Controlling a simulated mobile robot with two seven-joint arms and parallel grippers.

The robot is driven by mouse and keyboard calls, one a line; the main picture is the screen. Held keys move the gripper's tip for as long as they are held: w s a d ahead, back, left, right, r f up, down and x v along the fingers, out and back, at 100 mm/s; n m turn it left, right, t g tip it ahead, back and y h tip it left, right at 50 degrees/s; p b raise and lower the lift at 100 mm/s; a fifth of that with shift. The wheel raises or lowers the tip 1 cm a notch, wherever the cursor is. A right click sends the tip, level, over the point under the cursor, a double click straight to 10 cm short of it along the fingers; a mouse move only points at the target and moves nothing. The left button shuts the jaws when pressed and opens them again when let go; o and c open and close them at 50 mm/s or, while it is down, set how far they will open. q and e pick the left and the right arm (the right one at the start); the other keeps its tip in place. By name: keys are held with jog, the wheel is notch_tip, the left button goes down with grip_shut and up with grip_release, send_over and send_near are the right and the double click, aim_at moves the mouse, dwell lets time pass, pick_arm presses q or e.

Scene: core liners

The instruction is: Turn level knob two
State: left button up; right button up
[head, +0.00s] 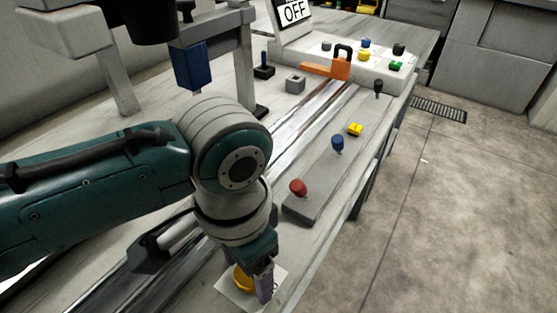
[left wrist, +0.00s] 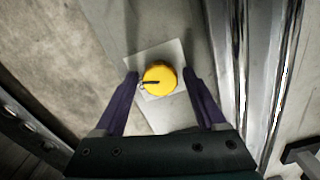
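A yellow round knob (left wrist: 160,78) with a dark pointer line sits on a pale square plate (left wrist: 143,60) on the bench. In the left wrist view the pointer lies roughly level, toward the left. My left gripper (left wrist: 162,84) is open, with one purple finger on either side of the knob; I cannot tell whether they touch it. In the head view the knob (head: 243,279) is partly hidden behind my left gripper (head: 262,284). A number on the plate is too small to read for certain. My right gripper is not in view.
Along the bench (head: 316,235) a grey strip (head: 305,207) carries a red knob (head: 298,187), a blue knob (head: 337,143) and a yellow piece (head: 355,129). Farther back are an orange lockout piece (head: 341,68), a button panel (head: 385,78) and an OFF sign (head: 293,12). Metal rails run alongside.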

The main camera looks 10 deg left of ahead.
pick_arm(q)
grip_shut()
jog(key=shift+a+r+m+p, duration=0.1)
jog(key=shift+r+m+p, duration=0.1)
jog(key=shift+m+p, duration=0.75)
jog(key=shift+f+m+p, duration=0.1)
jog(key=shift+m+p, duration=0.45)
jog(key=shift+m, duration=0.5)
jog(key=shift+f+m, duration=0.15)
jog(key=shift+m, duration=0.35)
jog(key=shift+o, duration=1.1)
grip_release()
